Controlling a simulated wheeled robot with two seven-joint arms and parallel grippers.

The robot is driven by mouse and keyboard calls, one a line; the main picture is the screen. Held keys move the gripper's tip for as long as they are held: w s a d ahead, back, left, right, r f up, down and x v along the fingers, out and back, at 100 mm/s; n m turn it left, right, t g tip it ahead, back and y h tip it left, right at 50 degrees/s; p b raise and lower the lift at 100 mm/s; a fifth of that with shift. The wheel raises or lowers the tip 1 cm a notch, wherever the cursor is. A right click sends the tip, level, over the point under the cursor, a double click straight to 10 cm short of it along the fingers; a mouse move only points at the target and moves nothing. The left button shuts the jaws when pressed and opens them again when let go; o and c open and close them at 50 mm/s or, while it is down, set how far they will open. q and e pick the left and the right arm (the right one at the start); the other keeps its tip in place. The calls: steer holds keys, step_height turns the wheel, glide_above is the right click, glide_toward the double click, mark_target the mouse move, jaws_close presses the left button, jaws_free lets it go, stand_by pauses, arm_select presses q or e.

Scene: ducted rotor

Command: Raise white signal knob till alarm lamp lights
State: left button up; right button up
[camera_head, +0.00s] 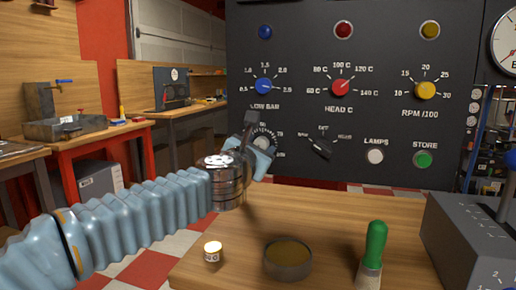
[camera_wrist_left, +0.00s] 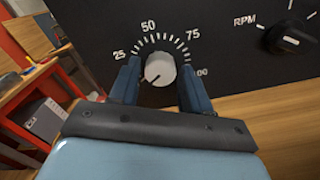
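The white signal knob (camera_wrist_left: 160,68) sits on the dark panel inside a dial marked 25 to 100, and its pointer line points down and left, below the 25. In the head view the gripper partly covers its dial (camera_head: 264,137). My left gripper (camera_head: 256,140) is at the panel in front of this dial. In the wrist view its two blue fingers (camera_wrist_left: 160,85) stand either side of the knob with narrow gaps, apparently open. Blue (camera_head: 265,31), red (camera_head: 343,30) and yellow (camera_head: 429,30) lamps at the panel's top look unlit; none is labelled alarm. My right gripper is out of view.
Other knobs are close by: blue (camera_head: 264,86), red (camera_head: 341,87), yellow (camera_head: 425,90) and a black selector (camera_head: 321,147). The wooden table (camera_head: 330,215) below holds a candle (camera_head: 212,251), a round tin (camera_head: 288,260), a green-handled tool (camera_head: 375,245) and a grey box (camera_head: 470,240).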

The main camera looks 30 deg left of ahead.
arm_select(q)
steer(key=c, duration=0.7)
steer(key=m+p, duration=0.1)
steer(key=m, duration=0.2)
steer(key=shift+r+p, duration=0.15)
steer(key=shift+p, duration=0.2)
steer(key=m+p, duration=0.1)
steer(key=m, duration=0.2)
steer(key=shift+m+p, duration=0.35)
steer(key=shift+m, duration=0.05)
steer(key=m+p, duration=0.2)
steer(key=m, duration=0.2)
steer(key=shift+m, duration=0.4)
